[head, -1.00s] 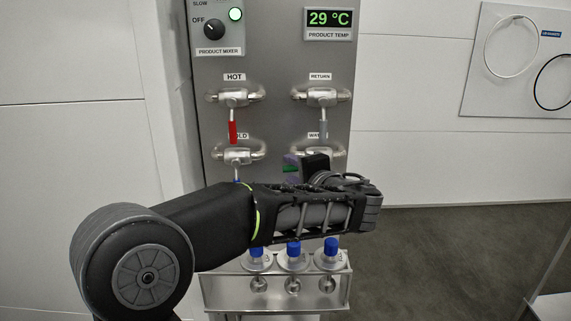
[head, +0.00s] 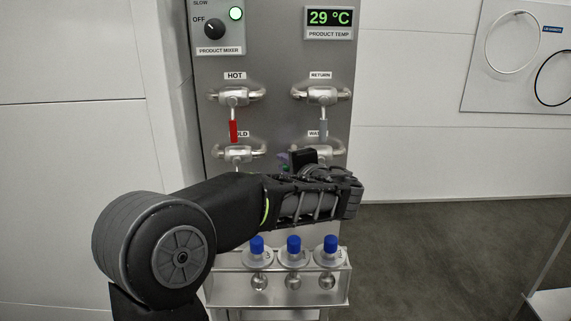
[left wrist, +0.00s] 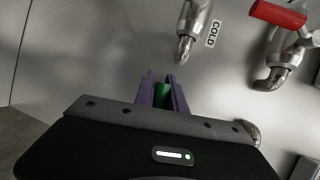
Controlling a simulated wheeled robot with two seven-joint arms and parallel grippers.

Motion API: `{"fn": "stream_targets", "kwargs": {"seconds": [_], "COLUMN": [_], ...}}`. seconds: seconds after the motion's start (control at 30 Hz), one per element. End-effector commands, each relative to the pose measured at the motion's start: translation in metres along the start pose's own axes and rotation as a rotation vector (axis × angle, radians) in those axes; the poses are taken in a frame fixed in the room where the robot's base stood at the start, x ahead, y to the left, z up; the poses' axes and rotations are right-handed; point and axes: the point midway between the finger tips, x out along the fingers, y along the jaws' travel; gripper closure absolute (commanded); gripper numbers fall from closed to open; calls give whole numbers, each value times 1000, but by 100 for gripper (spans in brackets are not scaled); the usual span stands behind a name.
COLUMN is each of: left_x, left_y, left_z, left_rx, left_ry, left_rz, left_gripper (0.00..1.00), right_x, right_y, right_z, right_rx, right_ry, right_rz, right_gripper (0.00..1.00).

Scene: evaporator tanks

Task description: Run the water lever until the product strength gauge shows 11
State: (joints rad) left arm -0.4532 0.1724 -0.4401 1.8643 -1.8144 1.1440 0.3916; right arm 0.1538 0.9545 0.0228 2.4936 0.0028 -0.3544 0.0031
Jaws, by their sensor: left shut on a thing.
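The water valve (head: 326,151) is on the metal panel under a partly covered label starting "WA". My left arm crosses in front of it and hides most of its lever. My left gripper (head: 283,163) is at the valve, mostly hidden behind my own wrist. In the left wrist view, its purple fingers (left wrist: 162,92) are shut on a green lever handle (left wrist: 162,97). The product strength gauge is not in either view. My right gripper is not in view.
The hot valve's red lever (head: 233,131) and the return valve's grey lever (head: 323,130) hang above. The cold valve (head: 239,153) is left of the water valve. A shelf (head: 279,292) with blue-capped bottles is below.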

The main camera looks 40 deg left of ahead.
Motion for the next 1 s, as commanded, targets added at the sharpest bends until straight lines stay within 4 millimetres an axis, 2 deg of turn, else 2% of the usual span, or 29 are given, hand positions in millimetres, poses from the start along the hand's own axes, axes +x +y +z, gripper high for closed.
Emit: {"fn": "stream_targets", "kwargs": {"seconds": [0.1, 1.0], "left_x": [0, 0], "left_y": [0, 0], "left_z": [0, 0], "left_rx": [0, 1], "left_ry": [0, 0], "left_rz": [0, 1], "left_gripper": [100, 100], "right_x": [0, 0], "right_y": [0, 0], "right_z": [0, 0], "right_rx": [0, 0], "right_ry": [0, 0], "right_rz": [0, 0], "right_gripper": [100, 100]}}
